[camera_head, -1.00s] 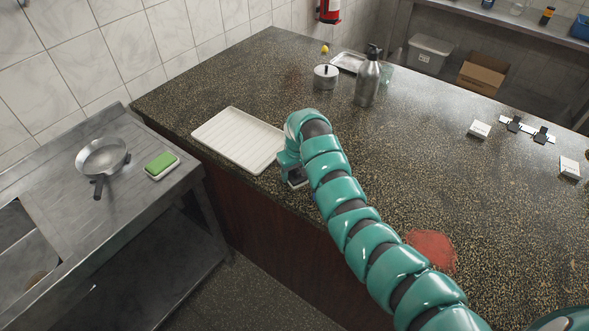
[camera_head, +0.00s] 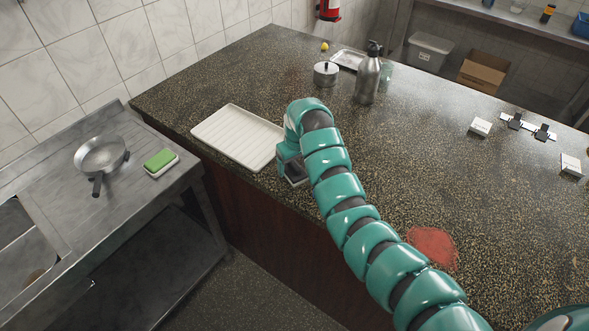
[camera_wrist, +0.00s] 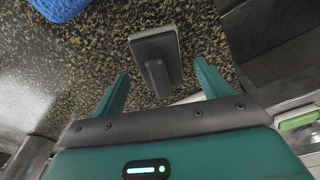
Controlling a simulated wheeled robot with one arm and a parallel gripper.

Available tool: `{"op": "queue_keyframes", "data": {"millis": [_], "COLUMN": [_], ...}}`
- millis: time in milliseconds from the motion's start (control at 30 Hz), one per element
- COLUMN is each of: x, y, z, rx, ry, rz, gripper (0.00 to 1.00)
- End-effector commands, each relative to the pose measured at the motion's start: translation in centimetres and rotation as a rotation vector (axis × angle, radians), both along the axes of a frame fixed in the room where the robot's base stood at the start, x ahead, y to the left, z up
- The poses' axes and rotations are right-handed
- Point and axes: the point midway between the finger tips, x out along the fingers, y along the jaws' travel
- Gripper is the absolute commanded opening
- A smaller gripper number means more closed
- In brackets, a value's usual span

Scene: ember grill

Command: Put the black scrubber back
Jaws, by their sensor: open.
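The black scrubber (camera_wrist: 153,58), a dark block with a raised handle and a pale base, lies on the speckled counter in the wrist view. My gripper (camera_wrist: 160,72) is open, its two teal fingers apart, with the scrubber in line with the gap and just beyond the fingertips. Nothing is between the fingers. In the head view my gripper (camera_head: 290,160) is low over the counter's front edge, right of the white ribbed tray (camera_head: 238,137). My arm hides much of that spot, and I cannot clearly tell the scrubber from the gripper there.
A metal sink table (camera_head: 130,195) on the left holds a pan (camera_head: 102,155) and a green sponge (camera_head: 158,160) on a white dish. A pot (camera_head: 326,74) and steel bottle (camera_head: 368,78) stand farther back. A red patch (camera_head: 432,246) marks the counter. Blue cloth-like material (camera_wrist: 60,8) shows in the wrist view.

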Motion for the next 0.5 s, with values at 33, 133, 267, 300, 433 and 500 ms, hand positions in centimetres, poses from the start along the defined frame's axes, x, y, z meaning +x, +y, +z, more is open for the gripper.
{"op": "queue_keyframes", "data": {"millis": [33, 133, 267, 300, 433, 500], "x": [-0.1, -0.1, -0.3, -0.4, -0.6, -0.7], "y": [0.0, -0.1, -0.4, -0.4, -0.5, -0.6], "z": [0.4, 2.0, 4.2, 4.6, 5.8, 6.5], "rx": [0.002, 0.002, 0.002, 0.002, 0.002, 0.001], "ry": [-0.001, -0.005, -0.003, -0.001, 0.003, 0.003], "rz": [0.000, 0.000, -0.003, -0.003, -0.004, -0.002], "gripper": [0.76, 0.76, 0.76, 0.76, 0.76, 0.76]}}
